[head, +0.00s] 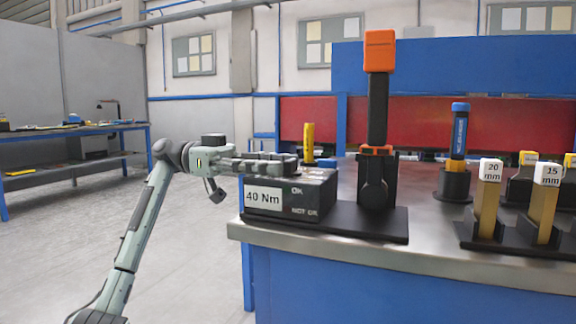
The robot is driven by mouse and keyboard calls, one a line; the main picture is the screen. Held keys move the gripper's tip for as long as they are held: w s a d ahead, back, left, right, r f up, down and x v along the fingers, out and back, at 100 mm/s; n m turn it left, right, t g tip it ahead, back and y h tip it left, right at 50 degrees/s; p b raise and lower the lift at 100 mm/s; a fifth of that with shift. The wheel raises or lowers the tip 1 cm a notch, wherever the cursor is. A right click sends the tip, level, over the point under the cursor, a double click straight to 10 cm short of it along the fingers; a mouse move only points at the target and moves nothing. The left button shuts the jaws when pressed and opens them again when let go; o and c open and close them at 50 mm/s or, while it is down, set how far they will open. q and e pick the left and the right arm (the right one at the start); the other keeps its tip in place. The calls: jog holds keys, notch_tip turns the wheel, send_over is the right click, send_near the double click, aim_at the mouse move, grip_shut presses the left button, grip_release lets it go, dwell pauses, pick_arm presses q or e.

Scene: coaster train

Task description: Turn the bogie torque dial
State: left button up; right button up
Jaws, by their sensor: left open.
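A black box (318,193) with a white "40 Nm" label (263,197) and small white lettering, including "OK", stands near the left end of the metal-topped bench. No torque dial shows clearly; I cannot tell whether one is hidden behind my gripper on the box. My left gripper (286,163) comes in from the left and lies roughly level along the top of the box. It is open, and nothing shows held in it. I cannot tell whether it touches the box. My right gripper is out of view.
A tall black tool with an orange head (380,51) stands right of the box. A yellow upright piece (309,142) is behind it. A blue-topped tool (460,130) and "20 mm" (491,171) and "15 mm" (547,174) blocks stand farther right. The floor at left is clear.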

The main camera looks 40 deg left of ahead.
pick_arm(q)
jog(key=v, duration=0.9)
jog(key=shift+a, duration=0.2)
jog(key=shift+s, duration=0.1)
